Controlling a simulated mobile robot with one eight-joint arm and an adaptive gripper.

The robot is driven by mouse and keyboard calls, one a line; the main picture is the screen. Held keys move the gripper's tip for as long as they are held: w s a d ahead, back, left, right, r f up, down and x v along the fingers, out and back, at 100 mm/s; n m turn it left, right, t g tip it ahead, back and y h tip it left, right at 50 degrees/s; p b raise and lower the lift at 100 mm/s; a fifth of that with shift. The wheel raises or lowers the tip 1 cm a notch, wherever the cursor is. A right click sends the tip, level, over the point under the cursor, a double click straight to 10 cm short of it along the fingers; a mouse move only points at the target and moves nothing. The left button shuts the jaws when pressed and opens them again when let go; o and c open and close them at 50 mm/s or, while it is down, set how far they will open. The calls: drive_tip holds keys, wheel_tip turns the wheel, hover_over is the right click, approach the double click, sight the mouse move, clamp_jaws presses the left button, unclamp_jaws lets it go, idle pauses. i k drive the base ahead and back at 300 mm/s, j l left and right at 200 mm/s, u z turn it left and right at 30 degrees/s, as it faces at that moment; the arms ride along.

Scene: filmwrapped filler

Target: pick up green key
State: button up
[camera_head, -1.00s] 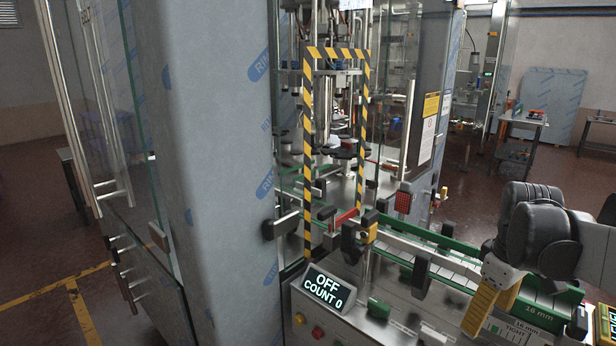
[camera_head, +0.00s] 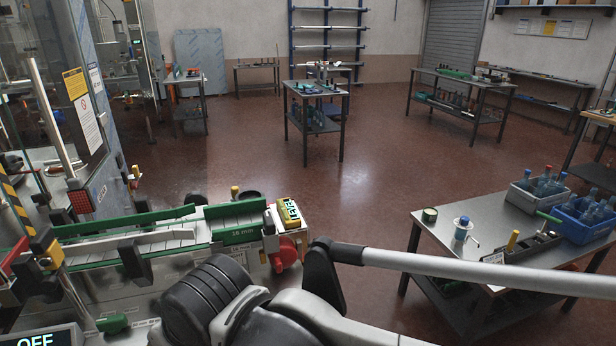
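No object is plainly recognisable as a green key in the head view. A small green piece (camera_head: 112,323) lies on the metal deck at the lower left, near the display. A green bar-like handle (camera_head: 549,217) sticks out of a dark rack (camera_head: 522,248) on the metal table at the right. I cannot tell whether either is the key. My arm crosses the lower middle and right of the view. My gripper is out of view.
A conveyor (camera_head: 200,226) with green rails is at the left, with a red wheel (camera_head: 284,254) at its end. The right-hand table (camera_head: 470,215) holds a grey bin (camera_head: 523,201) and a blue bin (camera_head: 570,225) of bottles. The red-brown floor (camera_head: 360,185) between is clear.

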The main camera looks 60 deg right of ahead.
sight(540, 235)
drive_tip(key=z, duration=3.5)
drive_tip(key=i+u, duration=0.65)
drive_tip(key=u, duration=0.25)
drive_tip(key=i+u, duration=0.25)
drive_tip(key=u, duration=0.2)
drive_tip(key=i+l+u, duration=0.15)
drive_tip(key=u, duration=0.35)
drive_tip(key=i+l+u, duration=0.3)
drive_tip(key=u, duration=0.15)
drive_tip(key=i+l+u, duration=0.2)
drive_tip(key=u, duration=0.3)
drive_tip(key=i+l+u, duration=0.2)
drive_tip(key=u, duration=0.2)
drive_tip(key=i+l+u, duration=0.25)
drive_tip(key=u, duration=0.15)
drive_tip(key=i+l+u, duration=0.15)
drive_tip(key=l+u, duration=0.3)
drive_tip(key=i+l+u, duration=0.15)
drive_tip(key=l+u, duration=0.65)
drive_tip(key=i+l+u, duration=0.15)
drive_tip(key=i+u, duration=0.15)
drive_tip(key=i, duration=0.1)
